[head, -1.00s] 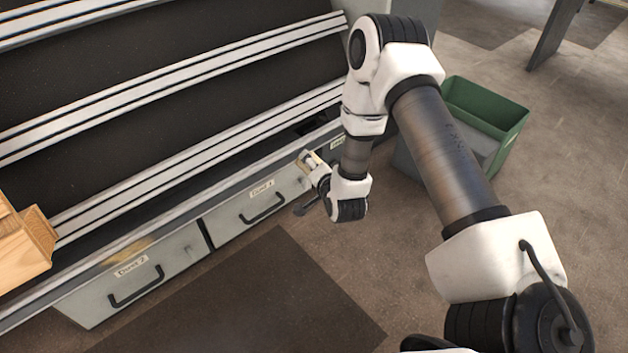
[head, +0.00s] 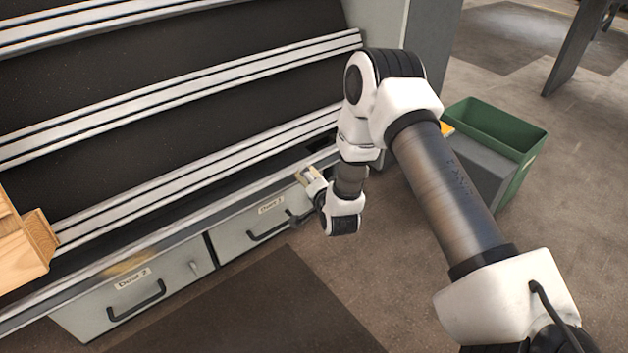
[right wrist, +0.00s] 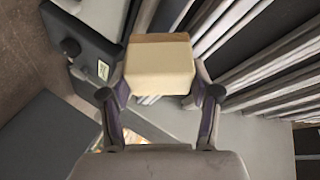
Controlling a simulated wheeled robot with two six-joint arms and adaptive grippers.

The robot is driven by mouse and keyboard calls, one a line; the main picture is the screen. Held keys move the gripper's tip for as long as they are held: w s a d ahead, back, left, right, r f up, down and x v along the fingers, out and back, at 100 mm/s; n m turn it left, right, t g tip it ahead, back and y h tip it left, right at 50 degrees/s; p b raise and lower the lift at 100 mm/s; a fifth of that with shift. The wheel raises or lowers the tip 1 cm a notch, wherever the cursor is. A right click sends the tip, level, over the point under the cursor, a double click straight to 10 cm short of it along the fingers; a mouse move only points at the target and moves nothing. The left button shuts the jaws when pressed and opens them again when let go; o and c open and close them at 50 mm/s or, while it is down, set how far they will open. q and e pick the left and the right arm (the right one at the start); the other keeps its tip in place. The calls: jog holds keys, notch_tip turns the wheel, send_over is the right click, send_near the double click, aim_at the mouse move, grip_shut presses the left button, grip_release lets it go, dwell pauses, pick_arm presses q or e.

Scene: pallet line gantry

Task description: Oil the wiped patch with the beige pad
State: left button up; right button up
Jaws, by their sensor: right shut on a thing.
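My right gripper (right wrist: 160,84) is shut on the beige pad (right wrist: 160,66), a pale block with a browner top band, held between the two fingers. In the head view the right gripper (head: 309,182) is small, beside the front edge of the conveyor frame, above the right-hand drawer. The pad looks like a small pale spot there, and I cannot tell whether it touches anything. A yellowish patch (head: 128,263) shows on the frame's front ledge above the left drawer. I cannot tell whether it is the wiped patch. My left gripper is out of view.
Two grey drawers with dark handles, a left one (head: 100,312) and a right one (head: 235,240), sit under the ledge. Pale rails (head: 190,97) cross the dark conveyor bed. A wooden crate (head: 30,240) is at the left. A green bin (head: 520,125) stands right of my arm on open floor.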

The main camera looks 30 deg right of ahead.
jog(key=shift+w+a+f+b, duration=0.1)
jog(key=shift+w+f+b, duration=0.2)
jog(key=shift+w, duration=0.2)
jog(key=shift+w+f+b, duration=0.25)
jog(key=shift+w+b, duration=0.05)
jog(key=shift+w, duration=0.15)
dwell(0.5)
